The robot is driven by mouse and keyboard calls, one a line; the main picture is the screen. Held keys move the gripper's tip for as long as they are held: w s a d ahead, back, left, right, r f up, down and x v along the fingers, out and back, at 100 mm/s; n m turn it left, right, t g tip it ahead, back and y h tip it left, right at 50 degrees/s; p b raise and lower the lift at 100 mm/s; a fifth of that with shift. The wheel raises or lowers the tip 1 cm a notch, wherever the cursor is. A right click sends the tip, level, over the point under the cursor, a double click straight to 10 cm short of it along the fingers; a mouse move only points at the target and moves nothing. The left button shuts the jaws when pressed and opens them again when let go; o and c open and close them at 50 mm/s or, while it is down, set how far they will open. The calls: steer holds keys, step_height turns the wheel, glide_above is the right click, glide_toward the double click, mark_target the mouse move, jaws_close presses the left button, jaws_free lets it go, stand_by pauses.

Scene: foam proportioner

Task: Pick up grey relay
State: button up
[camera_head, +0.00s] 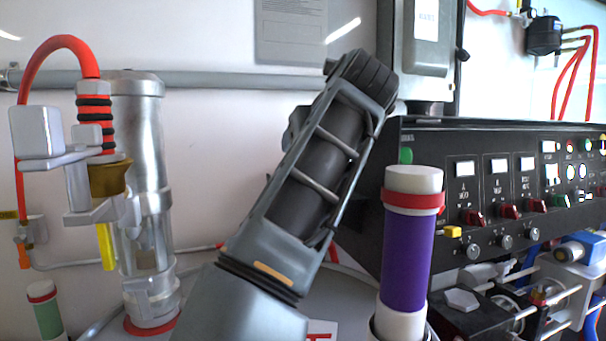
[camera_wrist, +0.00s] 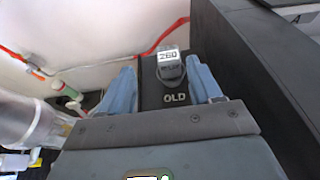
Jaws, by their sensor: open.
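The grey relay (camera_wrist: 170,72) shows in the wrist view as a small grey block with a white label marked "260". It is at a dark panel or tray (camera_wrist: 175,98) marked "OLD". My gripper (camera_wrist: 163,78) is open, with one blue-grey finger on each side of the relay. I see gaps between the fingers and the relay, and it is not gripped. The relay's lower part is partly hidden by a dark loop shape. In the head view my arm crosses the middle, and neither the gripper nor the relay can be made out.
In the head view, a black control panel (camera_head: 480,185) stands at right, and a purple cylinder (camera_head: 407,260) with a red band stands before it. A metal cylinder (camera_head: 150,150) with a red hose is at left. In the wrist view, a dark wall (camera_wrist: 245,70) rises close at right.

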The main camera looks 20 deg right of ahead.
steer(key=shift+d+x, duration=0.2)
steer(key=shift+x, duration=0.6)
steer(key=x, duration=0.4)
steer(key=p+x, duration=0.1)
steer(key=x, duration=0.2)
steer(key=shift+d+f, duration=0.35)
steer(key=shift+f, duration=0.05)
steer(key=shift+s, duration=0.1)
steer(key=c, duration=1.1)
